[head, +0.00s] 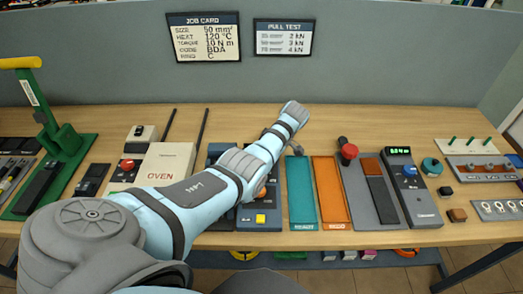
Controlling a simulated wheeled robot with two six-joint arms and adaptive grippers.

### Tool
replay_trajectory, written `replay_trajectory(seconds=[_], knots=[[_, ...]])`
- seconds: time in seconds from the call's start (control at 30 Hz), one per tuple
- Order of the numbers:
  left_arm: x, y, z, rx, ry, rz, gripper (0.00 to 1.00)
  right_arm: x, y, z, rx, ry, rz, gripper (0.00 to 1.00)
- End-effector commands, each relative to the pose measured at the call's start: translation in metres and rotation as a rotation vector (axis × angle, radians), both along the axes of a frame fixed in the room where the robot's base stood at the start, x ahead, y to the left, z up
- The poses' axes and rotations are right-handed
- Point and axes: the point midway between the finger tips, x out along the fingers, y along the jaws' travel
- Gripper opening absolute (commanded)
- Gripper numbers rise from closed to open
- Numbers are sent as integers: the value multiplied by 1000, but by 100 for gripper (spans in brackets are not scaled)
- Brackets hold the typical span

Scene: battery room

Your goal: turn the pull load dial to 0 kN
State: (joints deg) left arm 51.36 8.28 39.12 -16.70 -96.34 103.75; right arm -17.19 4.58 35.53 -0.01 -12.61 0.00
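The pull tester is a grey unit on the right half of the bench, with a dark control box (408,195) at its right side. A small green display (398,151) is lit at the top of the box, its digits too small to read surely. Below it is a round blue dial (410,171); its pointer setting cannot be made out. A red knob (349,151) stands at the tester's left end. My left arm reaches across the bench centre, left of the tester. Its gripper (297,147) shows only as a small dark part, mostly hidden by the arm. My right gripper is out of view.
Teal (301,194) and orange (330,194) trays lie between my arm and the tester. The oven (162,168) and a green press (62,145) stand left. A job card (204,37) and pull test card (284,37) hang behind. The bench's back strip is mostly clear.

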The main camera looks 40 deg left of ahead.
Motion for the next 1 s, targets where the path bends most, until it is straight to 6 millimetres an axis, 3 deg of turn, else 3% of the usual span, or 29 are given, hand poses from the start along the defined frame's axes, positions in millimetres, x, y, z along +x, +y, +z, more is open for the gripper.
replay_trajectory(seconds=[0.53,0.57,0.67,1.0], knots=[[-1,1,0,0,5,31,14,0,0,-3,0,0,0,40],[-1,1,0,0,5,31,45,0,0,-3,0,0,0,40],[-1,1,0,0,4,30,61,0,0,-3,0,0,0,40],[0,-1,3,-1,1,28,62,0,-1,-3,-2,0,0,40]])
